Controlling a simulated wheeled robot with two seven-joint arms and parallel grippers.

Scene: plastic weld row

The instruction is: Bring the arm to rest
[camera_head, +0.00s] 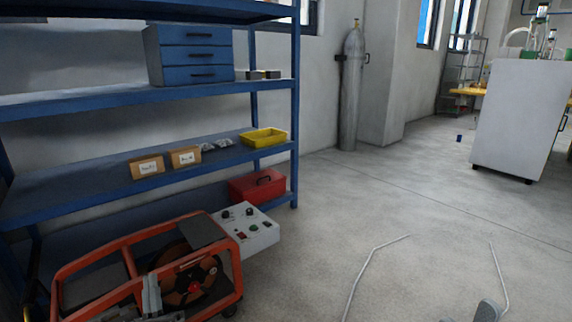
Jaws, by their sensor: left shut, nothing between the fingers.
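My left gripper (151,284) shows at the bottom left, with its grey fingers close together and nothing visible between them. It is in front of an orange-framed machine (126,250) that stands on the floor by the shelf. I cannot tell whether it touches the frame. The rest of my left arm is mostly below the picture edge. My right gripper is not in view.
A blue shelf rack (80,196) fills the left side, with a yellow tray (264,138) and a red toolbox (257,187). A grey control box (252,232) adjoins the machine. A gas cylinder (350,95) stands by the wall.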

